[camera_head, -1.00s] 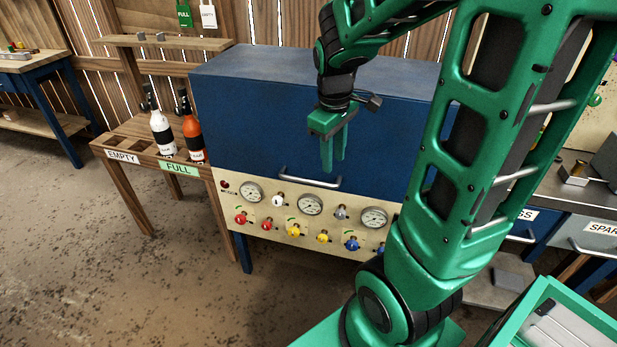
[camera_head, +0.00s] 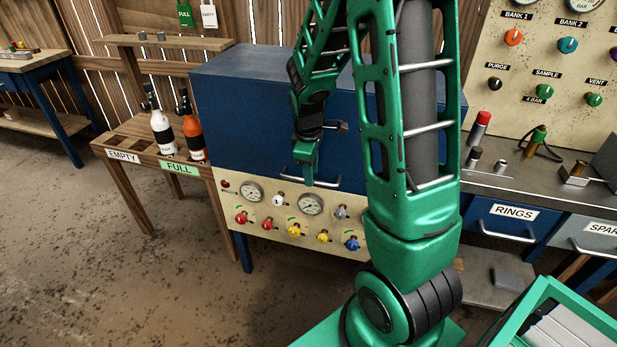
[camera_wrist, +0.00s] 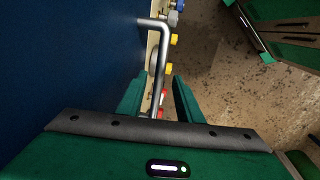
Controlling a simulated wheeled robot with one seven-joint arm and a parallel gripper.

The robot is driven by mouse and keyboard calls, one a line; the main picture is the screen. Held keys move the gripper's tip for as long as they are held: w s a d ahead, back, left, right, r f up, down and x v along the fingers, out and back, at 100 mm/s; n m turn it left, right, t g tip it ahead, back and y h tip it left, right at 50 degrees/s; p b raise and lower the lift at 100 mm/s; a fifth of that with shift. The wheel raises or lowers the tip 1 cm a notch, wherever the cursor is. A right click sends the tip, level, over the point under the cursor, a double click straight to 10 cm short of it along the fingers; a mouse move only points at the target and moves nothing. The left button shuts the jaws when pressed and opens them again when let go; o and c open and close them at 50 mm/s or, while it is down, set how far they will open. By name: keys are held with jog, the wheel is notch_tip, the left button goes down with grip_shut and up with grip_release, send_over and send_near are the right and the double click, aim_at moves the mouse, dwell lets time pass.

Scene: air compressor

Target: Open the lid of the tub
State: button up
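The tub is a large blue box (camera_head: 238,110) with a cream gauge panel (camera_head: 265,222) along its lower front. Its blue lid looks closed, with a metal bar handle (camera_head: 328,184) low on the front face. My gripper (camera_head: 308,182) points down at the handle in the head view. In the wrist view, the handle (camera_wrist: 160,60) runs lengthwise between the two green fingers of my gripper (camera_wrist: 158,98), with a gap on both sides. The fingers are open and not closed on the bar. My arm hides the right part of the tub.
Knobs and gauges (camera_head: 310,204) sit just below the handle. A wooden rack (camera_head: 125,150) with a white bottle (camera_head: 161,133) and an orange bottle (camera_head: 193,138) stands left. A workbench with drawers (camera_head: 497,217) is at right. The floor in front left is clear.

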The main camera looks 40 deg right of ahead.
jog(key=shift+w+d+f, duration=0.1)
jog(key=shift+d+f, duration=0.05)
jog(key=shift+f, duration=0.85)
